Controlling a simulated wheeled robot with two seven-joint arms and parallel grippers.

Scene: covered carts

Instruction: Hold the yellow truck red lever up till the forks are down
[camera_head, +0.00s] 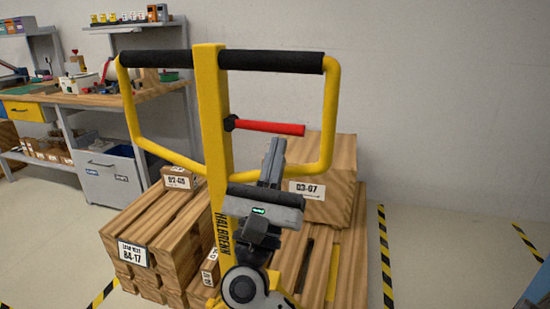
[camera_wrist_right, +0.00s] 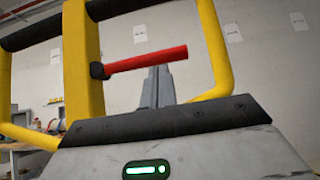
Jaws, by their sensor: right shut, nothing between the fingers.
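The yellow truck's handle (camera_head: 212,120) stands upright in front of me, with black grips on its top bar. The red lever (camera_head: 268,128) sticks out to the right from the yellow post and tilts slightly down towards its tip. My right gripper (camera_head: 274,148) is shut and empty, pointing up just below the lever. In the right wrist view the lever (camera_wrist_right: 146,59) crosses just above the fingertips (camera_wrist_right: 157,72); I cannot tell whether they touch. The forks are hidden or cannot be made out. My left gripper is not in view.
Wooden boxes and planks (camera_head: 160,235) are stacked behind the truck, with a larger box (camera_head: 325,180) at the right. A workbench (camera_head: 120,97) with a grey cabinet stands at the left. Yellow-black floor tape (camera_head: 386,255) runs at the right, with open floor beyond.

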